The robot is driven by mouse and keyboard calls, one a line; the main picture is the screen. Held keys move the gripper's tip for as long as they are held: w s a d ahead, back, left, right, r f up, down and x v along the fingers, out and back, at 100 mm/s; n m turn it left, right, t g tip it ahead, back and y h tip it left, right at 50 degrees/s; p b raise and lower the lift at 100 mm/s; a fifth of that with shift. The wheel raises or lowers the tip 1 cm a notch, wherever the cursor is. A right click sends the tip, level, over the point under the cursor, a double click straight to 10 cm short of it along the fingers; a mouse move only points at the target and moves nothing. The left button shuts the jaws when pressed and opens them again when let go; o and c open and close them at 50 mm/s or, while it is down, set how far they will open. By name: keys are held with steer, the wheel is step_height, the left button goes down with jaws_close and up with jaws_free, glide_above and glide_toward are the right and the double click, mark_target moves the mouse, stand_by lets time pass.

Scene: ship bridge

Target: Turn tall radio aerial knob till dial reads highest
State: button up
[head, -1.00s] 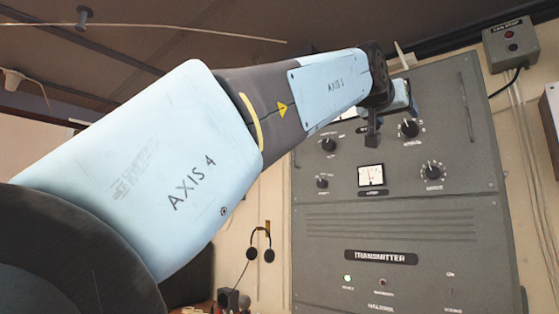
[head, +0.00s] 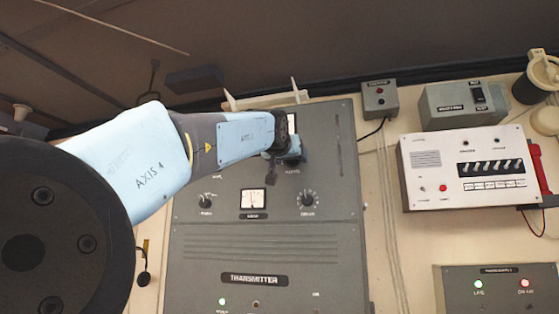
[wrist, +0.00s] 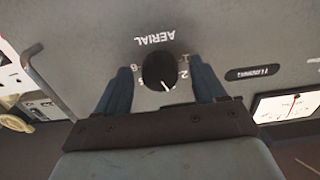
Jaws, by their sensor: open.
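The black aerial knob (wrist: 160,71) sits on the tall grey transmitter cabinet (head: 255,270). In the wrist view it has a white pointer line aimed down and slightly right, and its AERIAL label is upside down. My gripper (wrist: 159,66) is open, with one blue finger on each side of the knob and a gap visible on both sides. In the head view my gripper (head: 288,150) hides the knob. A white dial (wrist: 288,107) beside the knob is cut off by the wrist view's edge; its red mark shows, but its reading is unclear. Its face is mostly hidden in the head view.
Lower on the cabinet are a second white dial (head: 253,198), a left knob (head: 206,201) and a right knob (head: 308,199). A metal handle (wrist: 50,80) stands out near the panel's edge. A small grey button box (head: 380,97) and a white alarm panel (head: 470,167) are to the right.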

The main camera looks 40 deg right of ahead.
steer(key=shift+c, duration=0.2)
steer(key=c, duration=1)
steer(key=shift+m, duration=3.9)
steer(key=o, duration=1)
